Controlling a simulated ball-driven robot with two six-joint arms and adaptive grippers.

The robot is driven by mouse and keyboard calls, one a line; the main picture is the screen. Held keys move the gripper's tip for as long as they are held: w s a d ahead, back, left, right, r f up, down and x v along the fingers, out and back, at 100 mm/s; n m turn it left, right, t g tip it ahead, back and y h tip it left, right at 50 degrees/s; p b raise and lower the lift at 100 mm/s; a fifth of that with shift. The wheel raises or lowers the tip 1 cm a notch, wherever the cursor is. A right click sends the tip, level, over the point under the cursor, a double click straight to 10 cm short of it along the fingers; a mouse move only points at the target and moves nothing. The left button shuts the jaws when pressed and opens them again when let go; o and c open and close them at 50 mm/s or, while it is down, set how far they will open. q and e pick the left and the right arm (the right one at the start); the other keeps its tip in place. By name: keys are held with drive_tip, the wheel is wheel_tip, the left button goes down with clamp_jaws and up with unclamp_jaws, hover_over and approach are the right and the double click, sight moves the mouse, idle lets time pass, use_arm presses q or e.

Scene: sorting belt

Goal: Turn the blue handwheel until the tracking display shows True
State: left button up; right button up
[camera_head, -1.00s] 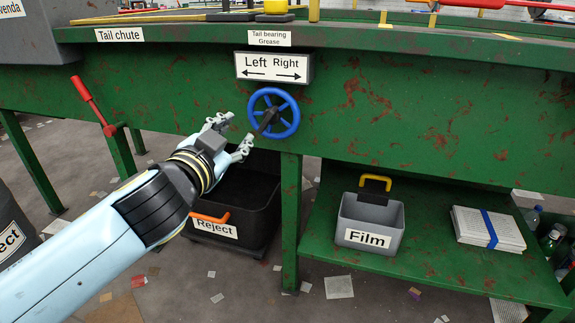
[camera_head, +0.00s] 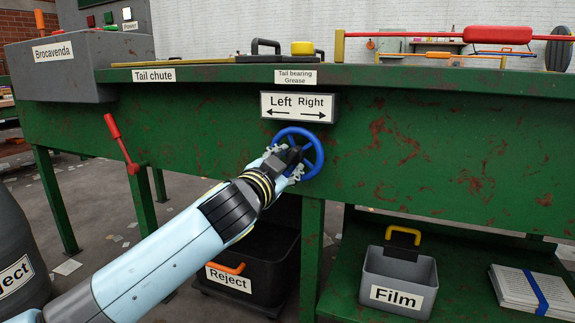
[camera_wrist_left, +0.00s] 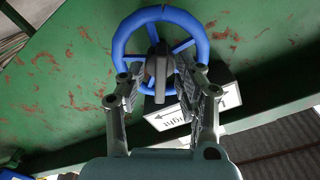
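The blue handwheel (camera_head: 318,152) is mounted on the green side panel, below a sign with Left and Right arrows (camera_head: 297,107). My left gripper (camera_head: 286,162) is at the wheel's left and lower part and covers some of it. In the left wrist view, the blue rim (camera_wrist_left: 166,13) and spokes are ahead of my open gripper (camera_wrist_left: 163,82). A dark handle (camera_wrist_left: 158,72) at the wheel stands between the two spread fingers, with a gap visible on both sides. The tracking display cannot be made out. My right gripper is out of view.
A red lever (camera_head: 120,140) sticks out left of the wheel. Below are a black Reject bin (camera_head: 262,272) and a grey Film box (camera_head: 400,271) on a green shelf. A green table leg (camera_head: 311,250) stands below the wheel. The panel right of the wheel is clear.

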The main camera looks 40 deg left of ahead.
use_arm(q)
drive_tip(key=shift+w+a, duration=0.1)
drive_tip(key=shift+w, duration=0.2)
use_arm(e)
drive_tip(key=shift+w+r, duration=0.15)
use_arm(q)
clamp_jaws()
drive_tip(key=shift+r+m+p, duration=0.15)
drive_tip(key=shift+m+p, duration=0.25)
drive_tip(key=shift+m, duration=0.4)
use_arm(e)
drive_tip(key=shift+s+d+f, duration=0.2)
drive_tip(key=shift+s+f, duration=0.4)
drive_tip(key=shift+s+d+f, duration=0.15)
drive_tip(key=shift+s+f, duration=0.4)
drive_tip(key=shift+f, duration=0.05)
use_arm(q)
unclamp_jaws()
